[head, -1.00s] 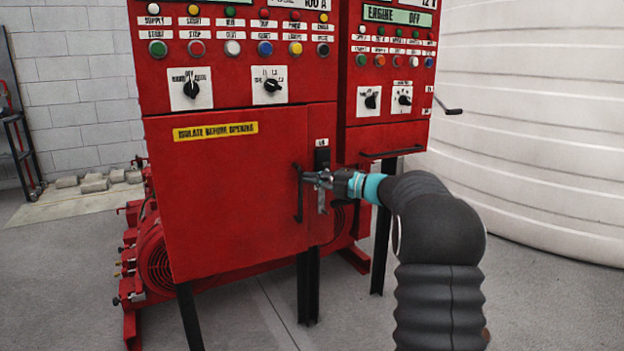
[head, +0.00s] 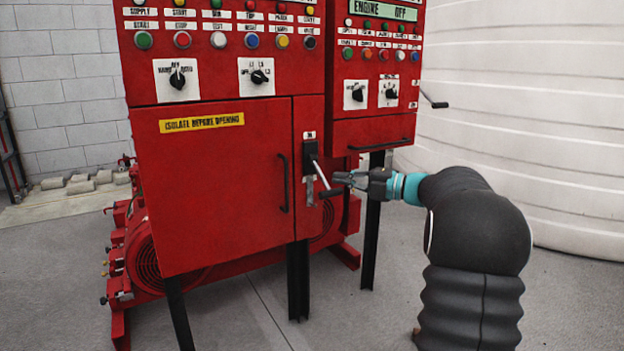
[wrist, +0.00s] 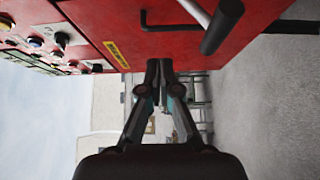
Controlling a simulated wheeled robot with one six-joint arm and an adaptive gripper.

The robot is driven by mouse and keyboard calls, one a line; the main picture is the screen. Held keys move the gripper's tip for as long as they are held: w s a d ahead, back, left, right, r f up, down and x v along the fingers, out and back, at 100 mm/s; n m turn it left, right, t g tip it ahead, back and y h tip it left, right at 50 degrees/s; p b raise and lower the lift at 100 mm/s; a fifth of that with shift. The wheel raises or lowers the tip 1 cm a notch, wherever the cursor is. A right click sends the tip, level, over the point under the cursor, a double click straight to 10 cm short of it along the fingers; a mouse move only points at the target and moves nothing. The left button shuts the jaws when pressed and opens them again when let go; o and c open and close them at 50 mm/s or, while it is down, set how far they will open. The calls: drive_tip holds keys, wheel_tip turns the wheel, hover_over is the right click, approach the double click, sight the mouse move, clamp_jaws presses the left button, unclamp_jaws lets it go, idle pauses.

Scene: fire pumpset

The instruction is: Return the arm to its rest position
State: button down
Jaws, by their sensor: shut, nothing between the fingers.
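My gripper (head: 338,177) is shut and empty in the head view, in front of the right part of the red control cabinet (head: 215,225). It is close to the isolator lever (head: 318,175), which slants down to a black grip; I cannot tell whether they touch in this view. In the wrist view my closed fingertips (wrist: 159,66) are together with nothing between them. There the lever's black grip (wrist: 222,28) lies apart from them, above and to the right. My arm reaches in from the lower right, bent at the elbow.
The cabinet's black door handle (head: 284,183) is left of the lever, and the door looks closed. A second red panel (head: 372,90) with a crank (head: 434,101) stands to the right. A white tank (head: 530,110) is behind my arm. Grey floor (head: 400,300) is open in front.

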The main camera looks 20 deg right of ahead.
drive_tip(key=w+d+f+m+t+h, duration=0.2)
drive_tip(key=d+f+m+h, duration=0.1)
drive_tip(key=d+m+h, duration=0.4)
drive_tip(key=w+d+f+m+t+h, duration=0.2)
drive_tip(key=d+f+m+h, duration=0.1)
drive_tip(key=d+m+h, duration=0.35)
drive_tip(key=s+d+f+m+g+h, duration=0.2)
drive_tip(key=s+f+m+g+h, duration=0.35)
drive_tip(key=s+m, duration=0.4)
drive_tip(key=s+a+f+m+g+y, duration=0.1)
drive_tip(key=s+a+f+m+g, duration=0.2)
drive_tip(key=s+a, duration=0.7)
drive_tip(key=s+a+f+m+g+y, duration=0.2)
drive_tip(key=s+a+f+m+g, duration=0.15)
drive_tip(key=s+a, duration=0.7)
drive_tip(key=s+a+r+n+t+y, duration=0.1)
drive_tip(key=s+a+r+n+y, duration=0.1)
drive_tip(key=s+a, duration=1)
drive_tip(key=shift+s+a+r+y+p, duration=0.3)
drive_tip(key=shift+s+r+y+p, duration=0.15)
drive_tip(key=shift+s+r, duration=0.15)
